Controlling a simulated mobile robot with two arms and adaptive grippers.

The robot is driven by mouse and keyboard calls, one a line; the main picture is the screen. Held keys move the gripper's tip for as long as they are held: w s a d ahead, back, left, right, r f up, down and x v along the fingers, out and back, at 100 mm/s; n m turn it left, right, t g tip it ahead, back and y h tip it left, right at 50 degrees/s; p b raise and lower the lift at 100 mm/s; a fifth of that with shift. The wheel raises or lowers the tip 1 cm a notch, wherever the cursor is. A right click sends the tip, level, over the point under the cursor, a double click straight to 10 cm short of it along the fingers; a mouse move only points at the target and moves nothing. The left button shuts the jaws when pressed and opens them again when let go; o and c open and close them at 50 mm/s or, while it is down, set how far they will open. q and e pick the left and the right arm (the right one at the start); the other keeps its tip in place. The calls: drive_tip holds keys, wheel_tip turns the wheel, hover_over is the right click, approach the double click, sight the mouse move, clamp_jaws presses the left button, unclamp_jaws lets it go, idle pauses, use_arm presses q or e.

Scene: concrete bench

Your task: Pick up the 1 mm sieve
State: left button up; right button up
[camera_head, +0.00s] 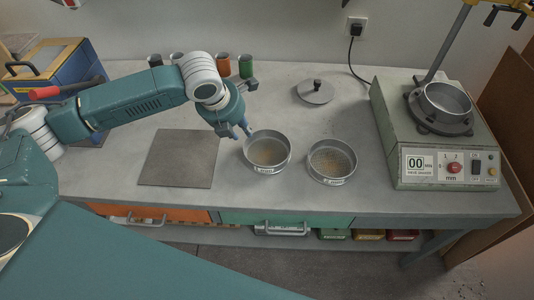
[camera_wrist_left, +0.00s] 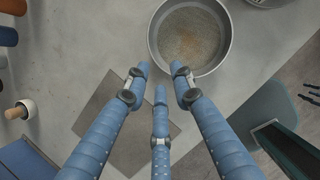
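Two round metal sieves stand side by side on the bench, the left sieve (camera_head: 267,153) with a fine tan mesh and the right sieve (camera_head: 332,163) with a coarser-looking mesh. Each has a small label on its front rim, too small to read, so I cannot tell which is 1 mm. My left gripper (camera_head: 240,131) is at the left sieve's rear left rim. In the left wrist view, the left sieve (camera_wrist_left: 190,38) lies just beyond my open, empty fingers (camera_wrist_left: 161,76); contact cannot be told. Part of another round metal rim (camera_wrist_left: 266,2) shows at the top edge.
A sieve shaker (camera_head: 440,150) with a round metal pan stands at the right. A dark lid (camera_head: 315,92) lies behind the sieves. A grey square plate (camera_head: 180,158) lies left of them. Several coloured cups (camera_head: 246,66) line the back. The bench front edge is close.

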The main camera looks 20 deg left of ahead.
use_arm(q)
drive_tip(key=a, duration=0.1)
hover_over(248, 139)
drive_tip(key=s, duration=0.2)
wheel_tip(248, 139, down, 4)
drive_tip(key=shift+m, duration=0.3)
drive_tip(key=x, duration=0.1)
drive_tip(key=p+x, duration=0.1)
drive_tip(key=x, duration=0.1)
drive_tip(key=p+x, duration=0.1)
drive_tip(key=x, duration=0.1)
drive_tip(key=shift+s+a, duration=0.2)
drive_tip(key=shift+a, duration=0.05)
drive_tip(key=shift+w+f, duration=0.1)
drive_tip(key=shift+f, duration=0.25)
drive_tip(key=shift+r, duration=0.1)
clamp_jaws()
